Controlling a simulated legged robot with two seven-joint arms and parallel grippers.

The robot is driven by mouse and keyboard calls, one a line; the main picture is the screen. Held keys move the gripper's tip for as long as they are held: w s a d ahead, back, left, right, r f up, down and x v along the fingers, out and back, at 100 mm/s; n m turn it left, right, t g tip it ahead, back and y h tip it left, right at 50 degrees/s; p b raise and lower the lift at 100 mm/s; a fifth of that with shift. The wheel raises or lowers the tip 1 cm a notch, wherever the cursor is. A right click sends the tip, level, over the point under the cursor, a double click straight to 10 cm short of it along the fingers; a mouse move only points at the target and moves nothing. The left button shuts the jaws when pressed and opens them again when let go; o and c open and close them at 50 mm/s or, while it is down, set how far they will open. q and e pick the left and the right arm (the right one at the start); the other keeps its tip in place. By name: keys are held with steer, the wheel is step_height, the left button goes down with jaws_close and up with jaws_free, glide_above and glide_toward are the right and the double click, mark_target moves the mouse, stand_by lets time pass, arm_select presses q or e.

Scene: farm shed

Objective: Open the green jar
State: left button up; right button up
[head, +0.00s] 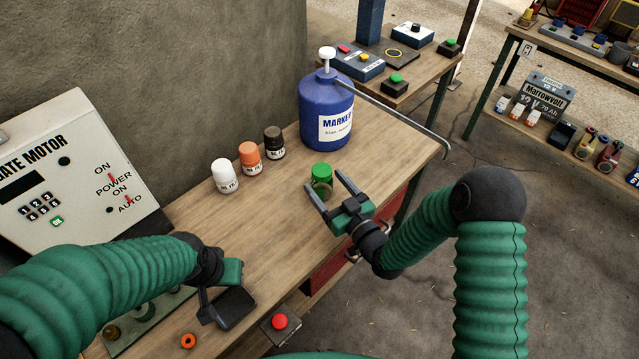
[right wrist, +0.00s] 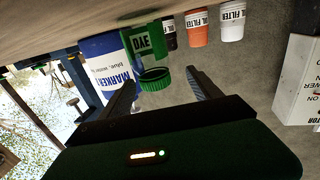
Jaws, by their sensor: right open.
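The green jar (head: 321,188) stands upright on the wooden bench, right of the row of small containers, with its green ribbed lid (head: 321,170) on top. The jar (right wrist: 142,43) and lid (right wrist: 155,79) also show in the upside-down right wrist view. My right gripper (head: 325,182) is open, its two fingers pointing at the jar from the near right side. In the right wrist view the lid shows between the finger tips; contact cannot be told. My left gripper (head: 220,308) is low over the near left bench; its jaw state is unclear.
White (head: 224,176), orange (head: 250,157) and black (head: 273,142) containers stand left of the jar. A blue marker jug (head: 326,120) with a long spout stands behind it. A gate motor box (head: 60,185) is at left. A red button (head: 280,322) and orange ring (head: 188,341) are near the front.

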steer(key=x, duration=0.4)
steer(key=shift+w+d, duration=0.25)
steer(key=shift+d, duration=0.15)
steer(key=shift+w+d, duration=0.15)
steer(key=shift+w, duration=0.05)
steer(key=shift+s+a, duration=0.1)
steer(key=shift+a, duration=0.2)
steer(key=c, duration=0.7)
steer(key=shift+d, duration=0.15)
steer(key=c, duration=0.8)
